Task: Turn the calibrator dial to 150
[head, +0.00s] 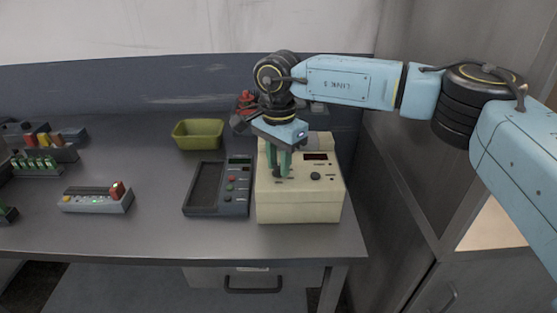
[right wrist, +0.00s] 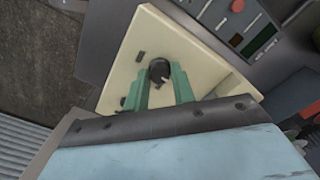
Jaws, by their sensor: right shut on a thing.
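The calibrator is a cream box (head: 300,211) with a sloped top at the right end of the table. It also shows in the right wrist view (right wrist: 192,48). A dark red display (head: 316,157) sits on it, its digits too small to read. A black dial (right wrist: 159,70) with a pale mark sits between the green fingertips of my right gripper (head: 280,174) in the right wrist view. My left gripper is out of view.
A dark device with a tray and colored buttons (head: 218,187) stands close left of the calibrator. An olive bin (head: 198,133) is behind it. A small grey box with a red part (head: 97,199) lies farther left. A grey cabinet stands right of the table.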

